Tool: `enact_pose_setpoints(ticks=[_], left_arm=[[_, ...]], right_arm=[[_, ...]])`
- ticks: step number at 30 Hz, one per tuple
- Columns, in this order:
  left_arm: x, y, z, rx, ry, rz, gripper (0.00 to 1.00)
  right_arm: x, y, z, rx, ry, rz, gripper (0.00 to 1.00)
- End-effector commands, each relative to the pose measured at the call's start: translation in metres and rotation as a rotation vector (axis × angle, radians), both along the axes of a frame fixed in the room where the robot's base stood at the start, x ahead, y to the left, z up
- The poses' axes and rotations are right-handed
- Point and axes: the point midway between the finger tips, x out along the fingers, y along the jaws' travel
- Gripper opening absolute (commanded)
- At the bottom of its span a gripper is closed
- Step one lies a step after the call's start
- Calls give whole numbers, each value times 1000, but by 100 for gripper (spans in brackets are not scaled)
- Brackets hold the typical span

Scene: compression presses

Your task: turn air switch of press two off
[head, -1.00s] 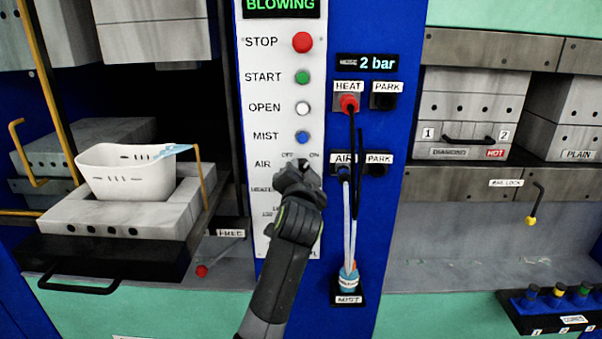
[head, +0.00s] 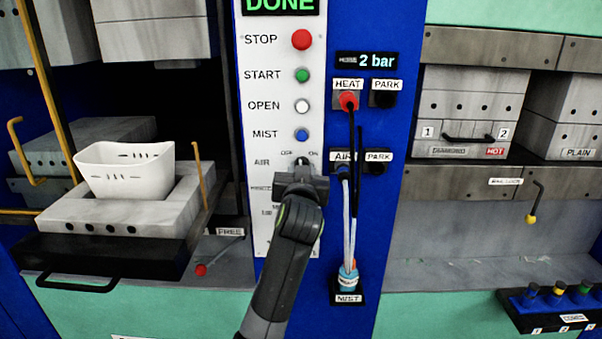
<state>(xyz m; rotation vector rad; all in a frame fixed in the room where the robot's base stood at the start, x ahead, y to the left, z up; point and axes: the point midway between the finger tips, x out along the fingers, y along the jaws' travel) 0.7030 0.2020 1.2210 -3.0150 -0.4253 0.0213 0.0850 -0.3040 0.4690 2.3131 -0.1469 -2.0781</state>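The press panel (head: 252,215) carries a row labelled AIR, with OFF at the left and ON at the right. The dark air switch (head: 303,161) sits just below these labels, its lower part hidden by my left gripper. I cannot tell clearly which label it points to. My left gripper (head: 301,178) is right in front of the panel, at and just below the switch. Its fingers point away from me, so their opening and any contact with the switch are hidden. My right gripper is not in view. The display (head: 281,5) above reads DONE.
STOP (head: 302,40), START (head: 302,75), OPEN (head: 302,106) and MIST (head: 302,135) buttons lie above the switch. Hoses (head: 348,220) hang close to its right. A white basket (head: 125,170) sits on the mould at left. A red-tipped lever (head: 202,269) is at lower left.

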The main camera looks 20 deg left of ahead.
Motion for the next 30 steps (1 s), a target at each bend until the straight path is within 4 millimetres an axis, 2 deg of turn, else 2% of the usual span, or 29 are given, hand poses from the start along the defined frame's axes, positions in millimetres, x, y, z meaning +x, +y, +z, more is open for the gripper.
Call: enact_pose_setpoints(ticks=[13,30], left_arm=[[0,-1,1,-286,-85,-1,7],[0,-1,2,-361,-108,-1,7]], right_arm=[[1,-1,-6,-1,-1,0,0],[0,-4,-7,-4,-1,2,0]])
